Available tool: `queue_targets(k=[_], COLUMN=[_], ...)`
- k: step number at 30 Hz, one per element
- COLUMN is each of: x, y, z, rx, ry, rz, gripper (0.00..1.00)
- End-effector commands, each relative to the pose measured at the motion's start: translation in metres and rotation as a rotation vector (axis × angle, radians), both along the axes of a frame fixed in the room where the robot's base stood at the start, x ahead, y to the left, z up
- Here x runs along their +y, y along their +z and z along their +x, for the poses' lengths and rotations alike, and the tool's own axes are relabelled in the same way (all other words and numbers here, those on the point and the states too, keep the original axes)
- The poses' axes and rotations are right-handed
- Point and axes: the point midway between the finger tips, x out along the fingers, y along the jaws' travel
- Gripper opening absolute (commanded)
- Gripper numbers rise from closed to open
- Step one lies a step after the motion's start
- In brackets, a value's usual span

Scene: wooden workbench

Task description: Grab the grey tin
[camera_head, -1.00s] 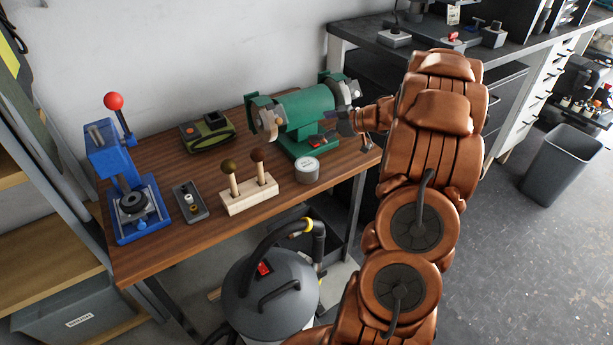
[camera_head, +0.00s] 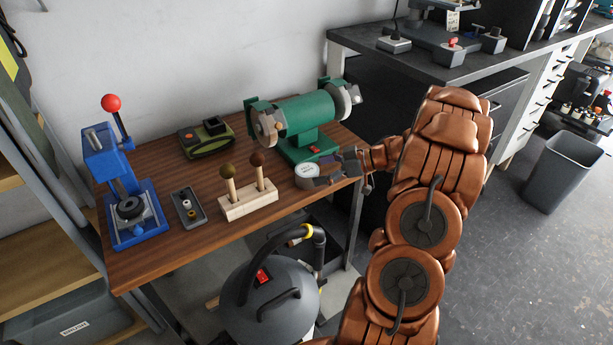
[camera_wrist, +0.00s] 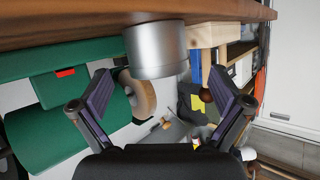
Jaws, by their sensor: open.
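The grey tin (camera_head: 307,173) is a short cylinder with a pale lid, standing upright near the front right edge of the wooden workbench, in front of the green bench grinder. My gripper (camera_head: 324,174) is low over the bench at the tin's right side, pointing left at it. In the wrist view, which looks upside down, the tin (camera_wrist: 155,50) is ahead, in the gap between the two open fingers (camera_wrist: 163,88) and toward the top of the picture. No grip on it shows; whether a finger touches it I cannot tell.
The green bench grinder (camera_head: 306,117) stands close behind the tin. A wooden block with two round-topped handles (camera_head: 248,204) is to its left. A small grey tray (camera_head: 188,208) and a blue press (camera_head: 127,190) are further left. A vacuum (camera_head: 270,285) stands below the front edge.

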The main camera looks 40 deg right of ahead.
Motion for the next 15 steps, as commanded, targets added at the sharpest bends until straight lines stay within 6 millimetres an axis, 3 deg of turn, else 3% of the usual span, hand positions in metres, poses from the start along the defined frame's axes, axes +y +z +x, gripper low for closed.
queue_targets(k=[6, 15], x=[0.014, 0.022], y=[-0.008, -0.013], z=[0.019, 0.026], rx=[0.001, 0.0], ry=[0.001, 0.0], rz=[0.0, 0.0], gripper=[1.0, 1.0])
